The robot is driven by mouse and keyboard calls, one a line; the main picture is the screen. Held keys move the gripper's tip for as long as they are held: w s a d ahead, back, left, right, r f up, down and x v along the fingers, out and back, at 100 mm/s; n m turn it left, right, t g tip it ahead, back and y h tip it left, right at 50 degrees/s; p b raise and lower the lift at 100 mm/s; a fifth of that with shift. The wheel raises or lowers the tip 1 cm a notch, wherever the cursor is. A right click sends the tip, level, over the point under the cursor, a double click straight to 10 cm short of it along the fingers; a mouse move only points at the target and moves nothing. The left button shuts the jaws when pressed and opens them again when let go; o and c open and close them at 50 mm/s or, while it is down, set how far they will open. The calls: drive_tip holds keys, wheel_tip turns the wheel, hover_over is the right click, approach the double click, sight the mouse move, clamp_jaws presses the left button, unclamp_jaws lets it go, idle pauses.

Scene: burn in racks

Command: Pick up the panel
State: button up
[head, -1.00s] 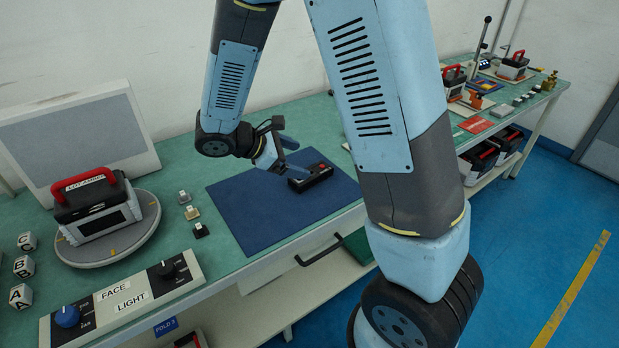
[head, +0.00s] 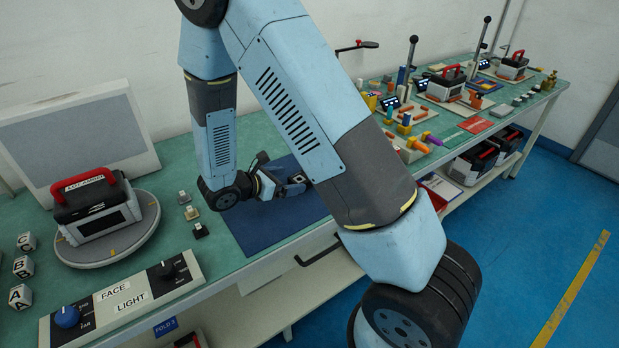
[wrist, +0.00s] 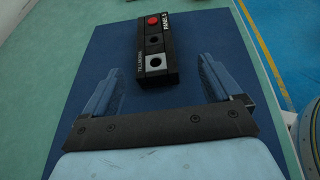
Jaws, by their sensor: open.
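The panel (wrist: 154,50) is a black bar with a red button, a dark round hole and a grey end section with another hole. It lies on the blue mat (wrist: 95,60). In the wrist view it sits ahead of my gripper (wrist: 160,82), with its near end just reaching between the two open fingers. No finger touches it in that view. In the head view my gripper (head: 292,185) is low over the mat (head: 265,232), and my arm hides most or all of the panel.
A turntable (head: 135,243) with a red-handled case (head: 98,213) stands to the left. Small blocks (head: 191,212) lie between it and the mat. A control box (head: 130,292) is at the front edge. Fixtures and coloured parts (head: 405,125) crowd the bench at right.

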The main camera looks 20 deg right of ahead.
sight(304, 176)
drive_tip(key=shift+w+r+x, duration=0.1)
drive_tip(key=shift+w+x, duration=0.1)
drive_tip(key=shift+x, duration=1.65)
drive_tip(key=shift+w+r+x, duration=0.15)
drive_tip(key=shift+x, duration=1.75)
drive_tip(key=shift+a, duration=0.1)
drive_tip(key=c, duration=1.2)
drive_tip(key=shift+r, duration=0.15)
